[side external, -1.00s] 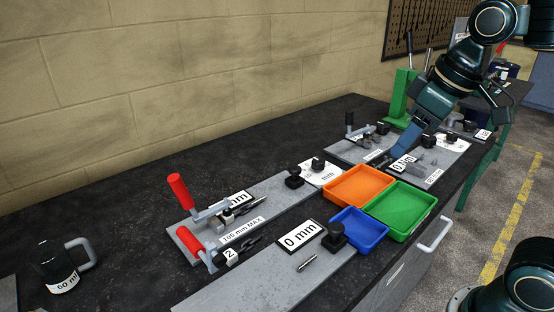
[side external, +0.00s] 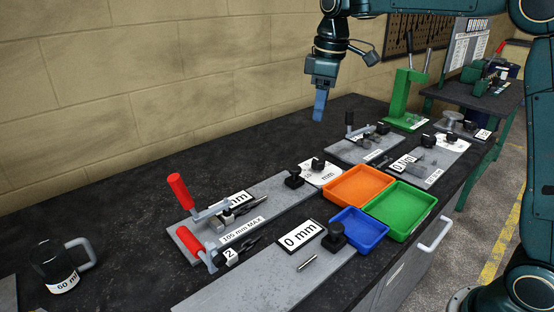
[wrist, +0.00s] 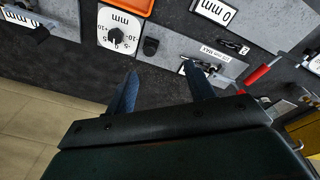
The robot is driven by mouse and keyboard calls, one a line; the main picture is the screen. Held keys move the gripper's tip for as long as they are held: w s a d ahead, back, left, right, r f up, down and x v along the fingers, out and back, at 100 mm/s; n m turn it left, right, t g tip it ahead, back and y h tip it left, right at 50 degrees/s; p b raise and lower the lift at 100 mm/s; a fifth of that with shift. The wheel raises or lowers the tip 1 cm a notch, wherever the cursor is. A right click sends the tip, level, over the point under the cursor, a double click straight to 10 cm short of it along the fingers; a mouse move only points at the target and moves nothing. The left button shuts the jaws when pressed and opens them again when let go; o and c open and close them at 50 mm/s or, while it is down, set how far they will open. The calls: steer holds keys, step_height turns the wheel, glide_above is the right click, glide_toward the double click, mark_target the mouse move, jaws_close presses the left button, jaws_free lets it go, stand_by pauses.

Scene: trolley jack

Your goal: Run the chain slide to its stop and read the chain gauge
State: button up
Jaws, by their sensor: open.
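My gripper (side external: 319,105) is open and empty, pointing down, well above the black bench. Its two fingers stand apart in the wrist view (wrist: 164,85). A grey plate (side external: 268,199) labelled "105 mm MAX" carries a short dark chain (side external: 246,206) beside a red-handled clamp (side external: 178,190). A black slide knob (side external: 293,180) stands at the plate's far end; it also shows in the wrist view (wrist: 150,46). Beside it is a white dial gauge (side external: 334,172) marked "mm", with a black pointer knob. It also shows in the wrist view (wrist: 108,38); I cannot tell its reading.
Orange (side external: 359,186), green (side external: 400,209) and blue (side external: 360,228) trays sit right of the plate. A nearer plate carries a "0 mm" sign (side external: 300,235). A green press (side external: 404,100) stands at the back. A dark mug (side external: 55,265) is at front left.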

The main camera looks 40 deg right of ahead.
steer(key=n+g, duration=0.1)
steer(key=n, duration=0.1)
glide_above(295, 167)
step_height(295, 167, down, 6)
steer(key=shift+f, duration=0.2)
steer(key=shift+s, duration=0.1)
step_height(295, 167, down, 14)
steer(key=shift+r, duration=0.1)
stand_by(0.4)
